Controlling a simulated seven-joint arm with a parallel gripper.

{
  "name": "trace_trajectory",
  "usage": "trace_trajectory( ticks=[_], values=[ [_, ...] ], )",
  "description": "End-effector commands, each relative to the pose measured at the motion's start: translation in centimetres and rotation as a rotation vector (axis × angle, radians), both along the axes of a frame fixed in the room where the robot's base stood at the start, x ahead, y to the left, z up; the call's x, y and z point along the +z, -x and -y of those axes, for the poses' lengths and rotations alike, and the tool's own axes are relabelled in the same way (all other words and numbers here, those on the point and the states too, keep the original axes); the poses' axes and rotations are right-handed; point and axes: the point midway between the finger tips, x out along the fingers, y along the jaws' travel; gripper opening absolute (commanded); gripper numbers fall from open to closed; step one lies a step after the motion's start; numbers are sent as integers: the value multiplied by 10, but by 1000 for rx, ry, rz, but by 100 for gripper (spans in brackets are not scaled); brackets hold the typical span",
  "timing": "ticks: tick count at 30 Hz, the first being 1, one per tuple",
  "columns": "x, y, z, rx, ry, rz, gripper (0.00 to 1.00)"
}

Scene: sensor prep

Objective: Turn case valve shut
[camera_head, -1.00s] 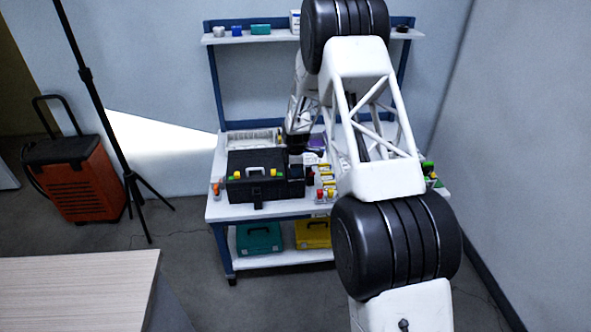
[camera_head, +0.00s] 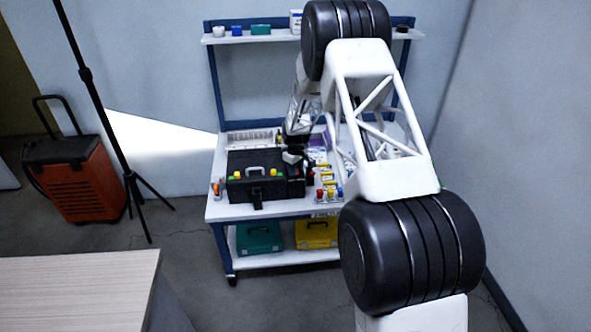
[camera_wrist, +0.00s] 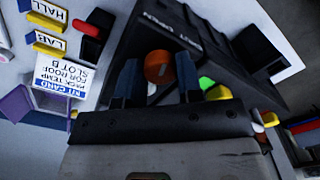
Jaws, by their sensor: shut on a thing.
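The black case (camera_head: 262,189) stands on the workbench with its handle up. In the wrist view its dark panel (camera_wrist: 205,45) has lettering that seems to read OPEN and SHUT, upside down. An orange-red round valve knob (camera_wrist: 158,66) sits beside that lettering. My gripper (camera_wrist: 158,76) has one dark finger on each side of the knob and is shut on it. In the head view my gripper (camera_head: 294,156) is at the case's right end, and the knob cannot be made out there.
Yellow and red blocks and a printed card (camera_wrist: 64,76) lie close beside the case. A light tray (camera_head: 250,138) is behind it. A teal case (camera_head: 258,238) and a yellow case (camera_head: 316,233) are on the lower shelf. An orange wheeled box (camera_head: 68,180) stands left.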

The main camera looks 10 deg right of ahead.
Motion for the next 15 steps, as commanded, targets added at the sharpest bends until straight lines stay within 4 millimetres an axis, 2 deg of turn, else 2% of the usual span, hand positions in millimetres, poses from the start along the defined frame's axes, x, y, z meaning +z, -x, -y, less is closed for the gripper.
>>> trace_trajectory(
  ticks=[15],
  values=[
    [1,0,0,-487,-1,1,10]
  ],
)
